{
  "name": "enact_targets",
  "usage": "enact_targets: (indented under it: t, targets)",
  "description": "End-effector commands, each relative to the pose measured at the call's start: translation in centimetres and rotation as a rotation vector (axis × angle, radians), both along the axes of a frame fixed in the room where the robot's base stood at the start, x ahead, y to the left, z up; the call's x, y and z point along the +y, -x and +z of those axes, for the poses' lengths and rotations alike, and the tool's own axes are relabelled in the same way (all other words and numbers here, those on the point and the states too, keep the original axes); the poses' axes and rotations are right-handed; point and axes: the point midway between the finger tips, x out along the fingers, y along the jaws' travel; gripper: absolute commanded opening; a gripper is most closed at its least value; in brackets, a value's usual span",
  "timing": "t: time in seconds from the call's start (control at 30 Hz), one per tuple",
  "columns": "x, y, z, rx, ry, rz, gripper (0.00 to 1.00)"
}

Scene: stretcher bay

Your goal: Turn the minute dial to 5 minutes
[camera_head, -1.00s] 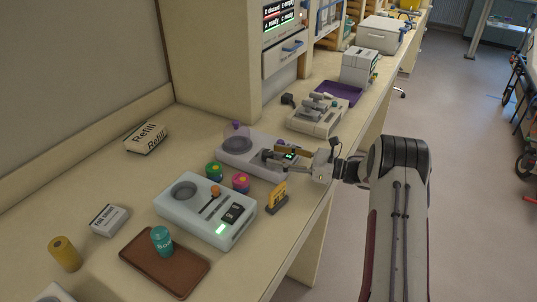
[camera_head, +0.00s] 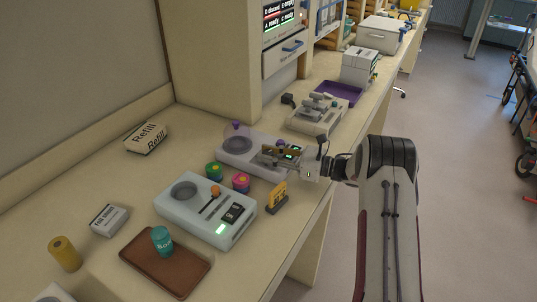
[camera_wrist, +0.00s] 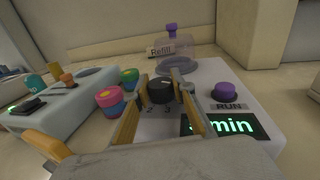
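The dark minute dial (camera_wrist: 160,92) stands on the pale device (camera_wrist: 205,70), with small numerals beside it. My gripper (camera_wrist: 163,80) has one finger on each side of the dial. The fingertips are very close to its sides; whether they touch it is unclear. The device's green display (camera_wrist: 236,126) reads "min", with the digit before it partly hidden by my right finger. A purple RUN button (camera_wrist: 224,91) sits right of the dial. In the head view my gripper (camera_head: 268,157) reaches over this device (camera_head: 235,155) from the right and hides the dial.
A clear lid with a purple knob (camera_head: 236,126) stands on the device's far left part. Green (camera_head: 214,170) and pink (camera_head: 241,182) jars stand close by. A second device (camera_head: 190,220) sits nearer the camera.

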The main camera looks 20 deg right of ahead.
Motion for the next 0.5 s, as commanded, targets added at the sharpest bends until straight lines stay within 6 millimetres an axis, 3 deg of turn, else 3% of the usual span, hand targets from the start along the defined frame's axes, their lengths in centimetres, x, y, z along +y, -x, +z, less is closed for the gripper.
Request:
enact_targets:
  t: [0.5]
  targets:
    - [0.11,-0.01,0.07,-0.002,-0.001,-0.094,0.03]
